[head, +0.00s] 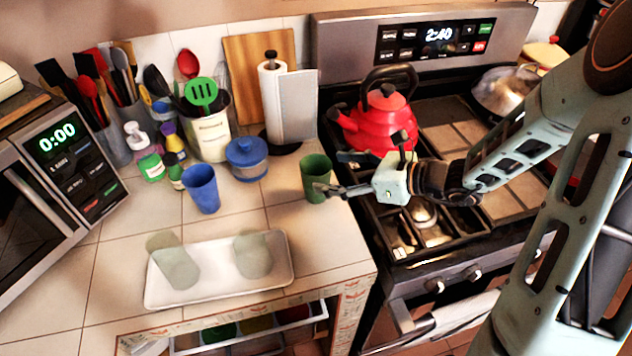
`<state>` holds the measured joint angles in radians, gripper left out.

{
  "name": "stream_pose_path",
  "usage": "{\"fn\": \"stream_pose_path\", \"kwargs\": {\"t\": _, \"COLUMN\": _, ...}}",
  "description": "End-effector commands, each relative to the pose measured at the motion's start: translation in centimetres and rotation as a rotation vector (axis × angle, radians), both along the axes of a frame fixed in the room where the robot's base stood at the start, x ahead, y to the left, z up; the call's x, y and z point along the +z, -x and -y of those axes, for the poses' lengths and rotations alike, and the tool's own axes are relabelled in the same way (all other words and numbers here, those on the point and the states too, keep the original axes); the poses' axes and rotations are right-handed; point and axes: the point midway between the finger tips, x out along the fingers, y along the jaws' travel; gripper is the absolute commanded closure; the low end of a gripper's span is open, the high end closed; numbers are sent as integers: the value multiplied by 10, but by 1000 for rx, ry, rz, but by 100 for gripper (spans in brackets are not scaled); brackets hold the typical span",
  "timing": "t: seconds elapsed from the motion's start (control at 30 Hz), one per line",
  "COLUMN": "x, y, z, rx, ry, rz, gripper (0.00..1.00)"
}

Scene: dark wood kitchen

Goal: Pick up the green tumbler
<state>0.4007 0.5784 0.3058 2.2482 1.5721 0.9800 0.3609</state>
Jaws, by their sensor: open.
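The green tumbler (314,176) stands upright on the tiled counter, close to the counter's right edge beside the stove. My gripper (332,174) reaches in from the right over the stove. It is open, with one finger behind the tumbler's right side and the other in front of its lower right side. The fingertips overlap the tumbler's right edge in the head view. I cannot tell whether either finger touches it.
A red kettle (378,122) stands on the stove just behind my gripper. A blue tumbler (202,189) and a blue lidded pot (246,160) stand to the left. A white tray (217,293) holds two translucent cups in front. A paper towel holder (273,100) stands behind.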

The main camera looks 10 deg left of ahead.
Motion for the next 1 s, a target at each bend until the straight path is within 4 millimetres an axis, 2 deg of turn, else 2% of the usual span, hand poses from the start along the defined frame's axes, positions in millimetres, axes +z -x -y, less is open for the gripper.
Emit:
{"fn": "stream_pose_path", "kwargs": {"t": 0.33, "x": -20, "y": -9, "z": -40, "rx": 3, "ry": 0, "rz": -1, "gripper": 28}}
{"fn": "stream_pose_path", "kwargs": {"t": 0.67, "x": -23, "y": -12, "z": -45, "rx": -1, "ry": 1, "rz": 1, "gripper": 28}}
{"fn": "stream_pose_path", "kwargs": {"t": 1.0, "x": -23, "y": -12, "z": -45, "rx": -1, "ry": 1, "rz": 1, "gripper": 65}}
